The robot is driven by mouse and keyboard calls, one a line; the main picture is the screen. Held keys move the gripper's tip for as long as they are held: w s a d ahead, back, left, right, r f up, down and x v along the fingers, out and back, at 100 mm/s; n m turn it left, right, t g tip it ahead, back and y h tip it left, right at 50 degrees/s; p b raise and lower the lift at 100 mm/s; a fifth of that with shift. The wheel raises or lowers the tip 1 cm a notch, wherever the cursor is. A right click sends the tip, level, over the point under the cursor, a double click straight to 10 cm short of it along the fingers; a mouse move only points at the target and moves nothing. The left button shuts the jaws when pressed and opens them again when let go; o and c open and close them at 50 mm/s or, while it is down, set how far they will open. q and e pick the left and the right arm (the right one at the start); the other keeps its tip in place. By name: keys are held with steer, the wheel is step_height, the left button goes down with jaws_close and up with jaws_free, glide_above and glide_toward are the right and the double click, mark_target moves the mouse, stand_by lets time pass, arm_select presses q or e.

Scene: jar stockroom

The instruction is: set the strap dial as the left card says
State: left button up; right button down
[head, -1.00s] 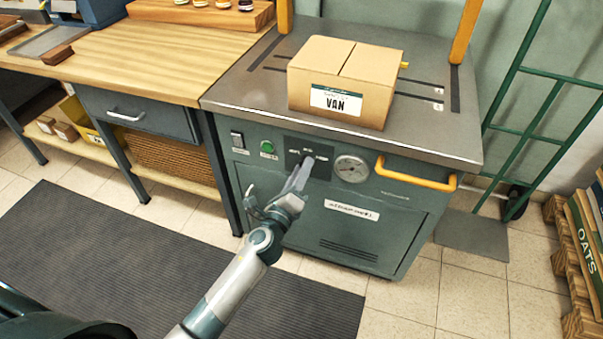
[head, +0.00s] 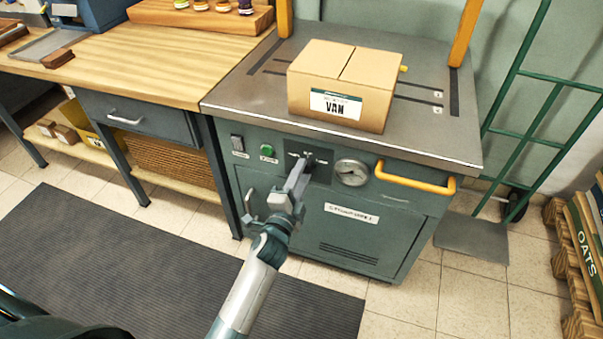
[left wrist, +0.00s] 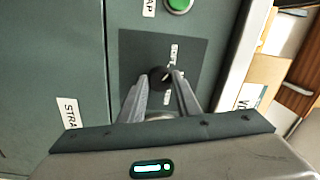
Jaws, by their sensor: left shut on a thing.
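The strap dial (left wrist: 158,76) is a small dark knob on a black plate (left wrist: 190,58) on the green strapping machine's front. In the left wrist view, my left gripper (left wrist: 160,84) has its two fingers closed on the knob from either side. In the head view, the left gripper (head: 302,175) reaches the same black plate and its fingers hide most of the dial. Small white labels stand around the knob; their words and the dial's setting are too small to read. A white card reading VAN (head: 335,104) is on a carton (head: 345,75) on the machine top. My right gripper is out of view.
Beside the plate are a green button (head: 267,150), a round gauge (head: 351,172) and a yellow handle (head: 415,178). A wooden bench (head: 130,65) stands left. A green hand truck (head: 540,130) and a pallet with OATS goods stand right. The floor mat (head: 150,270) is clear.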

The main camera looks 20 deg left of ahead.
arm_select(q)
steer(key=shift+n, duration=0.7)
steer(key=o, duration=1.1)
steer(key=shift+c, duration=0.2)
steer(key=s, duration=1.7)
steer(key=shift+s+f, duration=0.2)
steer(key=shift+f, duration=0.2)
steer(key=shift+a, duration=0.1)
